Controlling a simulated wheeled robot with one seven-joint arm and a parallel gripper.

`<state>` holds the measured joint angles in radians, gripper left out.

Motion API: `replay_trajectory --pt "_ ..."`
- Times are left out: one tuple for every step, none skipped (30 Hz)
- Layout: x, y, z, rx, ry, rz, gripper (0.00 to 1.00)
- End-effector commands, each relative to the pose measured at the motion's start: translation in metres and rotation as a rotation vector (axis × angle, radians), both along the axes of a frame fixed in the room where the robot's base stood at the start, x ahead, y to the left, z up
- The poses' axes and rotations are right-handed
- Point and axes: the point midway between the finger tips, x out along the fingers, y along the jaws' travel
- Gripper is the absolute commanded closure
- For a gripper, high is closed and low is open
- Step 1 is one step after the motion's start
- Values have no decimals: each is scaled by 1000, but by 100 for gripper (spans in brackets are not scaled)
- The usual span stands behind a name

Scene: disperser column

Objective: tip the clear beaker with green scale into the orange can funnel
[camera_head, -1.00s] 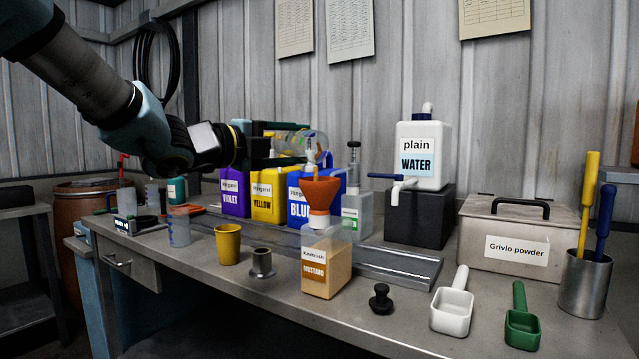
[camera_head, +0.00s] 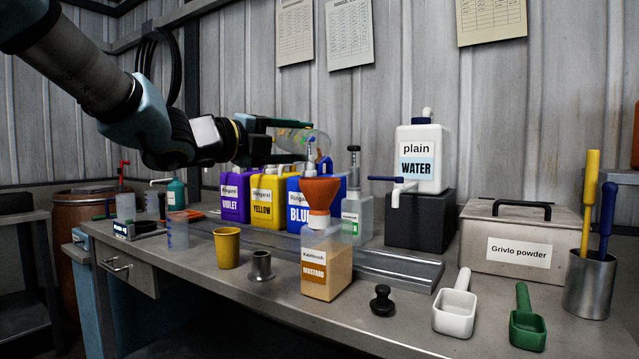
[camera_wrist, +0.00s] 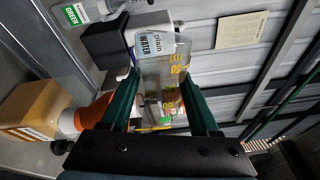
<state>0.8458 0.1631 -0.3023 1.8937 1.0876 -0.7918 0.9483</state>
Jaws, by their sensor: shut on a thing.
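My gripper (camera_head: 293,141) is shut on a clear beaker (camera_head: 318,145), which lies tipped onto its side above the containers at the back of the bench. In the wrist view the beaker (camera_wrist: 165,72) sits between the two green fingers of my gripper (camera_wrist: 160,88); its scale marks look yellow there. The orange funnel (camera_head: 320,192) stands upright on a clear can (camera_head: 327,262) labelled mustard. In the head view the beaker is above the funnel and apart from it. The funnel also shows left of the fingers in the wrist view (camera_wrist: 85,117). Any contents of the beaker cannot be made out.
Violet (camera_head: 235,197), yellow (camera_head: 268,198) and blue (camera_head: 300,203) canisters stand behind the funnel. A white water tank (camera_head: 425,150) sits on a black block at right. A yellow cup (camera_head: 228,248) and a metal piece (camera_head: 261,266) stand left of the can.

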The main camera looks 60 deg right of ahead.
Motion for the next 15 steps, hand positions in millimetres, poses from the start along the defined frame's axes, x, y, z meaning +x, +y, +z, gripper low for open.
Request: replay_trajectory --pt "0 0 0 -3 -7 0 92" --pt "-1 0 0 -4 -10 0 92" --pt "-1 0 0 -5 -15 0 92" --pt "-1 0 0 -6 -19 1 92" --pt "-1 0 0 -6 -23 1 92" --pt "-1 0 0 -8 -28 1 92" --pt "-1 0 1 -9 -32 1 92" --pt "-1 0 1 -10 -36 1 92" --pt "-2 1 1 -11 -42 1 92" --pt "-2 1 1 -12 -45 1 92" --pt "-2 1 1 -13 -49 0 92" --pt "-2 1 1 -14 -55 0 92" --pt "-2 1 1 -15 -59 0 92" --pt "-3 1 2 -16 -63 0 92" --pt "-3 1 2 -18 -69 0 92"
